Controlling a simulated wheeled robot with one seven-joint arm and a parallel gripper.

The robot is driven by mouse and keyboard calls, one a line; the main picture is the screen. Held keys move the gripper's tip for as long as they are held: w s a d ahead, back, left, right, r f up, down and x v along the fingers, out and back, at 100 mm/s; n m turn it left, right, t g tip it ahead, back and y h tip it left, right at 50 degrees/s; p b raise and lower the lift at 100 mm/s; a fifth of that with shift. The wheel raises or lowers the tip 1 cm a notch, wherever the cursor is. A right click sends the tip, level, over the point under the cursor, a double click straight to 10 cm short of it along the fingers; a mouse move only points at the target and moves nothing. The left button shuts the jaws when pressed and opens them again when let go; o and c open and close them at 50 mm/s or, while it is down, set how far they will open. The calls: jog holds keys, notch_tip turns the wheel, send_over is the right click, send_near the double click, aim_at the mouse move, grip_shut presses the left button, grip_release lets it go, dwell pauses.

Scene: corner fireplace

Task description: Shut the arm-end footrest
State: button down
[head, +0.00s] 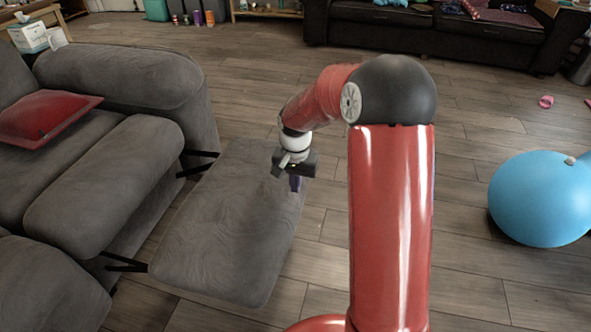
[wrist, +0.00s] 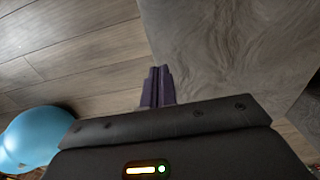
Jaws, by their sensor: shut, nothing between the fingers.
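The grey footrest (head: 225,225) is swung out in front of the grey recliner sofa (head: 110,185), held away from it on dark metal struts (head: 127,263). A gap with floor shows between footrest and seat. My gripper (head: 296,184) is at the footrest's outer edge, toward its far end, with fingers pointing down. In the wrist view the purple fingers (wrist: 157,84) are together and empty, beside the edge of the footrest (wrist: 225,50). I cannot tell whether they touch it.
A blue ball (head: 540,198) stands on the floor at the right. A dark sofa (head: 430,25) is at the back. A red cushion (head: 45,117) lies on the recliner. A pink item (head: 546,101) lies on the floor. The wooden floor beyond the footrest is mostly clear.

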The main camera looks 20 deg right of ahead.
aim_at(295, 202)
jog(key=shift+f, duration=2.25)
